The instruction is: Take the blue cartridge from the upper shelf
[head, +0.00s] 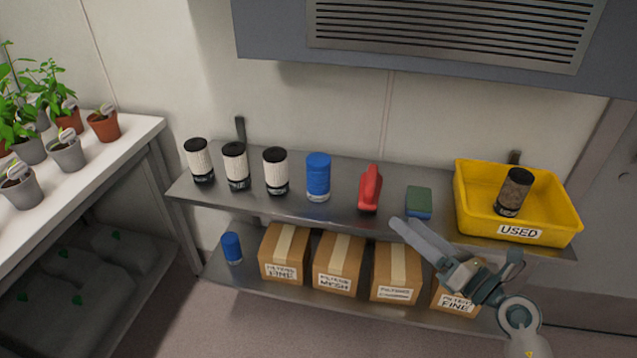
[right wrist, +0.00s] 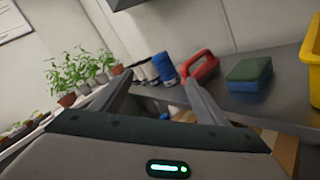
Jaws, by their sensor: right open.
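The blue cartridge (head: 318,177) stands upright on the upper shelf (head: 340,208), right of several white cartridges with black ends (head: 275,170) and left of a red-handled tool (head: 370,190). In the right wrist view the blue cartridge (right wrist: 165,68) shows between my fingers, some way beyond them. My right gripper (head: 400,224) is open and empty, in front of the shelf and to the right of the cartridge, apart from it. Another blue cylinder (head: 232,248) stands on the lower shelf at the left. My left gripper is not in view.
A green and blue sponge (head: 419,202) and a yellow bin (head: 470,224) labelled USED, holding a dark cartridge (head: 514,192), stand to the right on the upper shelf. Cardboard filter boxes (head: 338,263) fill the lower shelf. Potted plants (head: 66,152) stand on a white bench at left.

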